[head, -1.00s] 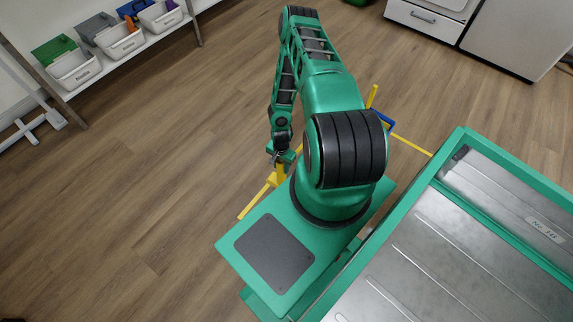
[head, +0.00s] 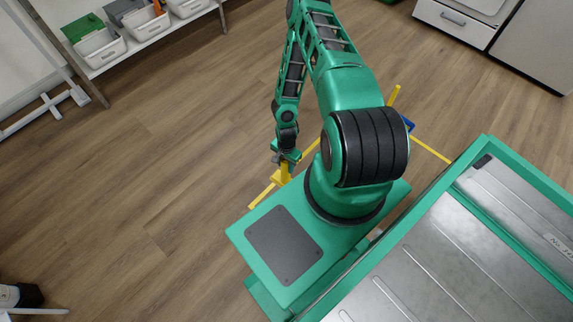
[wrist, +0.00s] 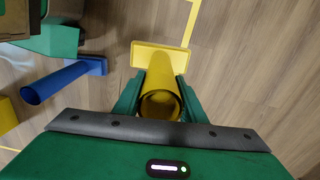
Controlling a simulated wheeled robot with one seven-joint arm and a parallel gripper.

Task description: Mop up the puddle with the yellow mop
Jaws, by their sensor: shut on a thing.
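The yellow mop has a round hollow handle (wrist: 162,92) and a flat rectangular head (wrist: 143,56) in the wrist view. My gripper (wrist: 160,108) is shut on the handle, with one green finger on each side. In the head view the mop (head: 282,176) shows as a small yellow piece below my gripper (head: 287,158), beside my base. The frames do not show clearly whether the mop head touches the floor.
A blue mop-like tool (wrist: 62,79) stands left of the yellow mop; its blue part also shows in the head view (head: 408,124). A yellow block (wrist: 6,115) is at the wrist view's left edge. A bin shelf (head: 150,46) stands at upper left. The left floor is open.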

